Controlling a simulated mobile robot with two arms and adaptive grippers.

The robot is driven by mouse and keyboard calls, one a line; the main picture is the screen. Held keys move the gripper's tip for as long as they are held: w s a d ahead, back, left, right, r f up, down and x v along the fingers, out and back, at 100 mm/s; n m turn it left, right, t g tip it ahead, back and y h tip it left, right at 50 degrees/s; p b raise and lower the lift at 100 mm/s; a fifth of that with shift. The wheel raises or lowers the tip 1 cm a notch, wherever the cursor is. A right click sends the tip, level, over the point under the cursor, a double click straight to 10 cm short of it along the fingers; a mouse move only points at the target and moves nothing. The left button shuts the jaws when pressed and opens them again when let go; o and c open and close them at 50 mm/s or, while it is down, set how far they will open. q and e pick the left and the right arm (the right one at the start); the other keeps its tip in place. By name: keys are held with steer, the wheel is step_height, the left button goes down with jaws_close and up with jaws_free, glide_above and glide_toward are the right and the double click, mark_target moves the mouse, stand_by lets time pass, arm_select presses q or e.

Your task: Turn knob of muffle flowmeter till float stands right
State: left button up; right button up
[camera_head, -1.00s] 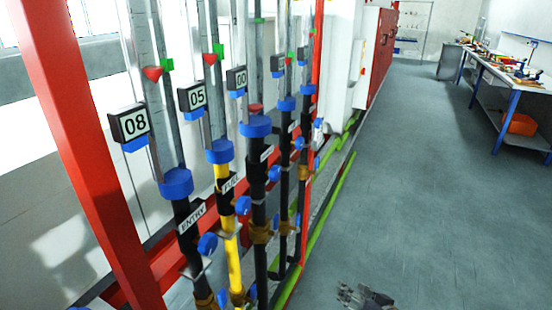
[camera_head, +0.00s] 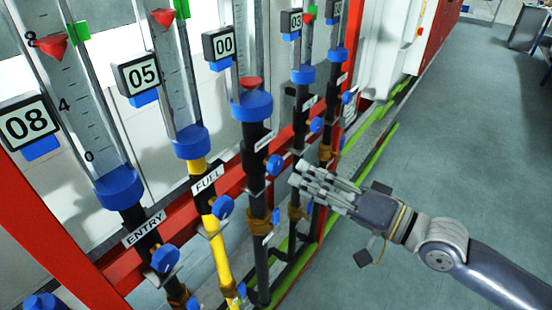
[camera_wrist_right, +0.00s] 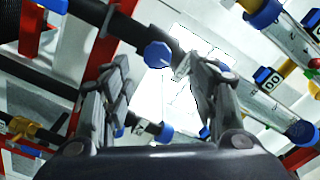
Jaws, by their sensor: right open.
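Several flowmeter tubes with red floats, green marks and number displays stand in a row. The front ones are labelled ENTRY (camera_head: 143,229) and FULL (camera_head: 208,180); I cannot read a muffle label. The third tube's display (camera_head: 224,44) reads 00, and its red float (camera_head: 250,83) sits at the tube's bottom, just above the blue collar. Its blue knob (camera_head: 274,165) is below. My right gripper (camera_head: 312,180) is open and empty, to the right of this knob, apart from it. In the wrist view a blue knob (camera_wrist_right: 158,54) shows between the open fingertips (camera_wrist_right: 160,62). My left gripper is out of view.
Other blue knobs stick out nearby, such as the ENTRY knob (camera_head: 165,258) and FULL knob (camera_head: 222,207). A red frame bar (camera_head: 170,220) and green pipes (camera_head: 375,150) run past the pipework. The floor (camera_head: 450,150) at the right is open.

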mark_target(279, 166)
steer(key=p+x, duration=0.2)
steer(key=x, duration=0.5)
steer(key=shift+w+p, duration=0.25)
steer(key=shift+p, duration=0.1)
steer(key=shift+w+a, duration=0.35)
steer(key=shift+a, duration=0.1)
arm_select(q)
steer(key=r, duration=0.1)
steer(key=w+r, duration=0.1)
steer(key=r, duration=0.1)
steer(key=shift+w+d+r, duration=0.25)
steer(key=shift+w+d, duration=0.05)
arm_select(e)
steer(key=shift+w+f, duration=0.1)
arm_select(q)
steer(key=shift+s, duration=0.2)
arm_select(e)
steer(key=shift+c, duration=0.6)
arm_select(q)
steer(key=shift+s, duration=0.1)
arm_select(e)
steer(key=c, duration=1)
